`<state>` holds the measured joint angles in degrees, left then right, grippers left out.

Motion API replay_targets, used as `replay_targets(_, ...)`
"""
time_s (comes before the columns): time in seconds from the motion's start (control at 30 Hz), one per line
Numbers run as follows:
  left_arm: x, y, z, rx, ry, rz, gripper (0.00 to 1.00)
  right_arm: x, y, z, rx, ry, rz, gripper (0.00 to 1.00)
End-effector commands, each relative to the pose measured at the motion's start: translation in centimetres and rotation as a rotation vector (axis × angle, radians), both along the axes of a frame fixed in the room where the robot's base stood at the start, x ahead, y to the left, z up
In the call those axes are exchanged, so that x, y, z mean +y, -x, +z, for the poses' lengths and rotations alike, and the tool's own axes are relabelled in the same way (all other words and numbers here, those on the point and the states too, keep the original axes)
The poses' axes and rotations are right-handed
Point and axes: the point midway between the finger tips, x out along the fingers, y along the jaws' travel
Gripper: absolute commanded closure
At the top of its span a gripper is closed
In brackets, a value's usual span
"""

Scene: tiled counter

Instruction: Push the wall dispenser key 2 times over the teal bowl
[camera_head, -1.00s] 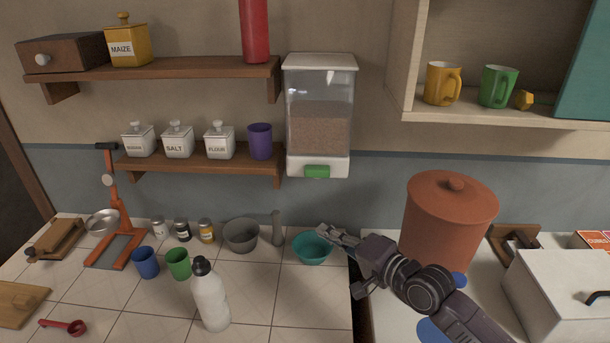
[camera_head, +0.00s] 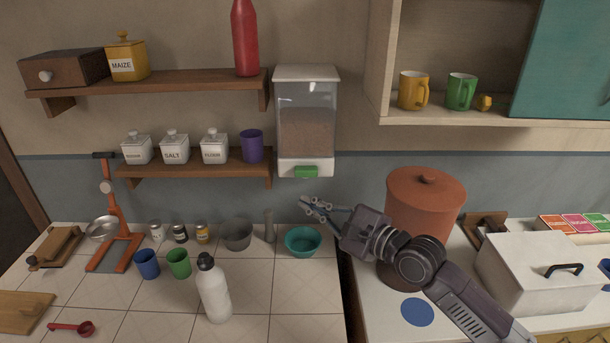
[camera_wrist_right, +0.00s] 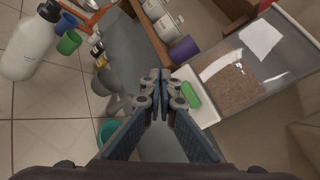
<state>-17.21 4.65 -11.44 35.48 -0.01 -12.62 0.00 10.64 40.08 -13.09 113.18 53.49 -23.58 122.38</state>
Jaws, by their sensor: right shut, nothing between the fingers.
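The wall dispenser (camera_head: 306,118) is a clear box with grain in it, mounted on the wall. Its green key (camera_head: 306,172) is at the bottom front, and shows in the right wrist view (camera_wrist_right: 191,95) to the right of the fingers. The teal bowl (camera_head: 303,241) stands on the counter below the dispenser; in the wrist view only part of it (camera_wrist_right: 106,130) shows behind the left finger. My right gripper (camera_head: 305,207) is shut and empty, above the bowl and below the key, apart from both. My left gripper is not in view.
A grey bowl (camera_head: 237,235) and a grey pestle-like piece (camera_head: 269,226) stand left of the teal bowl. A white bottle (camera_head: 213,290) stands in front. A terracotta pot (camera_head: 425,205) is behind my right arm. A shelf (camera_head: 200,166) with jars ends just left of the dispenser.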

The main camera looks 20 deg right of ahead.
Motion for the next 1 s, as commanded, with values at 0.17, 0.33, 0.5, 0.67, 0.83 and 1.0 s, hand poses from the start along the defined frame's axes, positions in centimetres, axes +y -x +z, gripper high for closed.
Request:
replay_targets(0.17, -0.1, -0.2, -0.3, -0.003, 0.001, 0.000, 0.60, 0.0, -0.2, -0.1, -0.002, 0.001, 0.001, 1.00)
replay_targets(0.33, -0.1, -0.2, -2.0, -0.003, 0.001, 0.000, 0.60, -0.5, -1.7, -0.5, -0.004, 0.002, 0.000, 1.00)
replay_targets(0.5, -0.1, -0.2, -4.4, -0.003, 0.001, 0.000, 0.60, -1.2, -4.0, -0.6, -0.004, 0.003, -0.002, 1.00)
replay_targets(0.67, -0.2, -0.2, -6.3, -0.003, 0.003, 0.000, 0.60, -1.8, -6.0, -0.5, -0.004, 0.002, -0.002, 1.00)
replay_targets(0.83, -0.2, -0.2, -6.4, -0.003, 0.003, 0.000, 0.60, -2.2, -7.6, -0.2, -0.001, 0.001, -0.001, 1.00)
replay_targets(1.0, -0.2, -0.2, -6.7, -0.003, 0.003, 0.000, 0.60, -2.4, -8.4, -0.1, -0.001, 0.002, 0.000, 1.00)
